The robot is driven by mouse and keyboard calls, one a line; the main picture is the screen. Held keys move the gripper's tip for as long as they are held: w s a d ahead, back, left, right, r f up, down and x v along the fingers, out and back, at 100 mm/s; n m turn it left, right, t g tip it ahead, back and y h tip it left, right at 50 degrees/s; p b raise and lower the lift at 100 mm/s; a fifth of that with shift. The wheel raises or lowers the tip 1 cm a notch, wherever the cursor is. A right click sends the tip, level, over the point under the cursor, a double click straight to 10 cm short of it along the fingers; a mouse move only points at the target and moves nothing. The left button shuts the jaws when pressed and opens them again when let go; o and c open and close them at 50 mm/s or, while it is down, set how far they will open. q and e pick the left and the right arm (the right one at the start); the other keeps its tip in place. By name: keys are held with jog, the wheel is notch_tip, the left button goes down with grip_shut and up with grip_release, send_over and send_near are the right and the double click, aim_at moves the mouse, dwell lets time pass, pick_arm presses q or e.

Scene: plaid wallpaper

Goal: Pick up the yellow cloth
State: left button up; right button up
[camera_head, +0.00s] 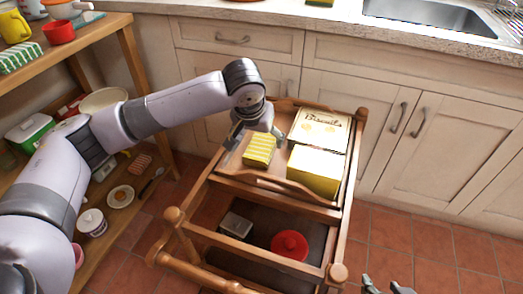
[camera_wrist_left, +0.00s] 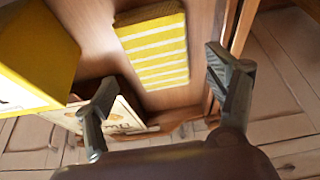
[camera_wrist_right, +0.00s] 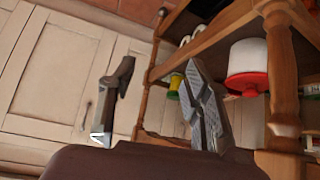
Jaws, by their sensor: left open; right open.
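The yellow cloth (camera_head: 260,150), a folded block with white stripes, lies on the top tray of a wooden trolley (camera_head: 262,185). It also shows in the left wrist view (camera_wrist_left: 155,48). My left gripper (camera_head: 257,133) is open and empty, its fingers above the far end of the cloth; in the left wrist view the fingers (camera_wrist_left: 165,85) are spread wide with the cloth beyond them. I cannot tell whether they touch it. My right gripper (camera_head: 388,286) is open and empty at the bottom edge of the head view, right of the trolley; its fingers also show in the right wrist view (camera_wrist_right: 160,95).
A yellow and cream biscuits box (camera_head: 315,172) stands right beside the cloth. The trolley's lower tier holds a red-lidded pot (camera_head: 290,244) and a grey tin (camera_head: 236,225). Cabinets (camera_head: 425,135) stand behind; a loaded wooden shelf (camera_head: 132,60) is at left. Floor is free at right.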

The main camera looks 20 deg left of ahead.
aim_at(261, 145)
pick_arm(q)
jog(key=b+x, duration=0.1)
jog(key=x, duration=0.2)
jog(key=shift+w+d+f, duration=0.1)
jog(key=shift+w, duration=0.1)
pick_arm(e)
jog(key=w+a+r+t+y, duration=0.1)
jog(key=w+a+r+t, duration=0.1)
jog(key=w+r+t, duration=0.1)
jog(key=shift+w+r+t, duration=0.3)
jog(key=shift+w+r, duration=0.3)
jog(key=shift+w, duration=0.4)
pick_arm(q)
jog(key=c, duration=1.2)
